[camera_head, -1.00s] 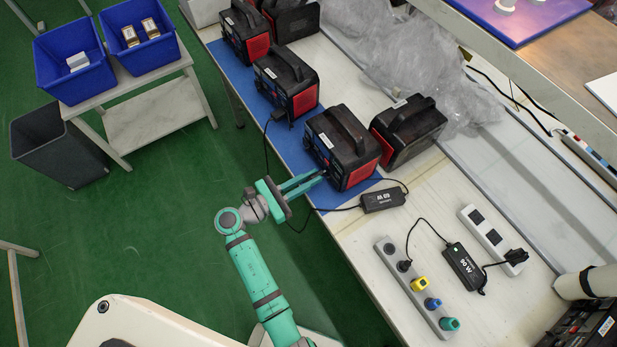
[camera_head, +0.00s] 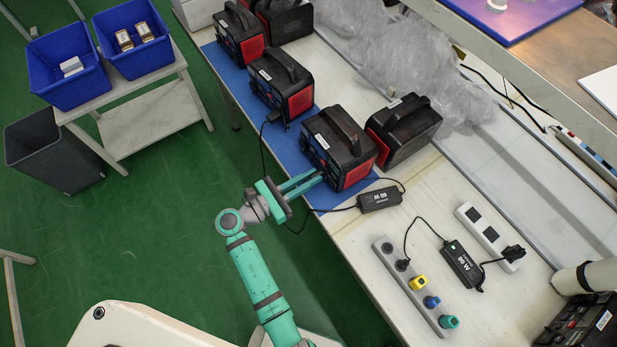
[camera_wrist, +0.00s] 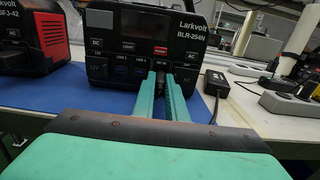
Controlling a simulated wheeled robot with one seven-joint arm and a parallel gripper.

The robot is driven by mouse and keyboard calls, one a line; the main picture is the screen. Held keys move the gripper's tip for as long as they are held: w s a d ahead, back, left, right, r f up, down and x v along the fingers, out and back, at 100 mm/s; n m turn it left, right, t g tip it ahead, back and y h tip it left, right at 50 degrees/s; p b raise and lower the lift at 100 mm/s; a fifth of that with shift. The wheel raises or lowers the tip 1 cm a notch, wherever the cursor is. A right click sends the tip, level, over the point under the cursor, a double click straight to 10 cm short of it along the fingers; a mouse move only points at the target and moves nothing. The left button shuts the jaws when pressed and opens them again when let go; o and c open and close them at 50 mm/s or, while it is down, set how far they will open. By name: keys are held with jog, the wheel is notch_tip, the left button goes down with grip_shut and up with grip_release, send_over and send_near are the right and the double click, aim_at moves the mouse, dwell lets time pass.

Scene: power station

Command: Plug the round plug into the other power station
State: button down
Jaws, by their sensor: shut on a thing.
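The near power station (camera_head: 338,148) is a black and red box with a top handle, standing on the blue mat. Its front panel (camera_wrist: 142,47) fills the middle of the wrist view and reads BLR-254N. My gripper (camera_wrist: 161,82) is shut on a small black plug (camera_wrist: 160,76) at the lower part of this panel, near the DC sockets. The fingers hide most of the plug, so I cannot tell how deep it sits. In the head view my gripper (camera_head: 318,178) reaches the panel from the left. A second power station (camera_head: 281,84) stands behind, with a black plug (camera_head: 272,117) at its front.
A black 60 W adapter (camera_head: 379,199) with cables lies right of the near station. Another power station (camera_head: 404,130) stands close behind it. A grey power strip (camera_head: 414,288), a white strip (camera_head: 490,237) and a 90 W adapter (camera_head: 462,265) lie at the right.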

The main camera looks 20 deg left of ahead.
jog(key=shift+w+d, duration=0.1)
jog(key=shift+w, duration=0.05)
jog(key=c, duration=1.7)
grip_release()
jog(key=v, duration=1.1)
jog(key=shift+w, duration=0.1)
jog(key=shift+w, duration=0.1)
